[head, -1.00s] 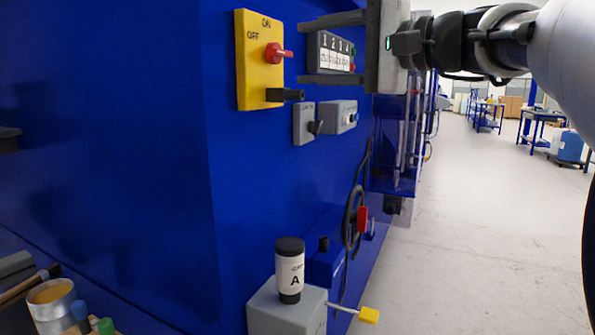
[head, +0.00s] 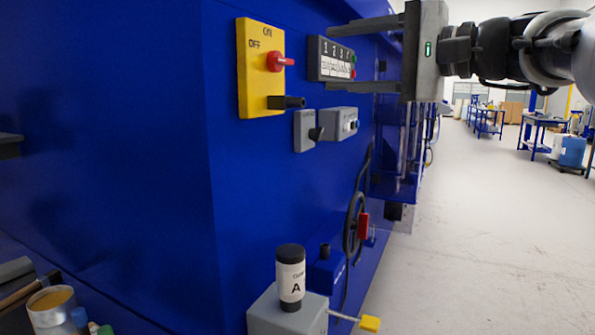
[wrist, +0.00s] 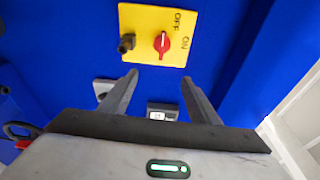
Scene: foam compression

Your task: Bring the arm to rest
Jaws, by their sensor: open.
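My gripper (head: 329,58) is at the upper right in the head view, its two fingers pointing left, apart and empty. They stand in front of the blue machine face and partly cover the numbered display (head: 331,60). In the wrist view my gripper (wrist: 158,79) also shows open, with nothing between the fingers. Beyond its fingertips is the yellow panel (wrist: 138,20) with a red knob (wrist: 162,43), marked ON and OFF. In the head view this yellow panel (head: 258,90) is left of the fingertips, with a clear gap between.
Grey switch boxes (head: 339,124) sit below the display. A black handwheel (head: 352,225) with a red part juts out lower down. A bottle marked A (head: 291,277) stands on a grey box (head: 262,315). Open floor (head: 480,240) lies to the right.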

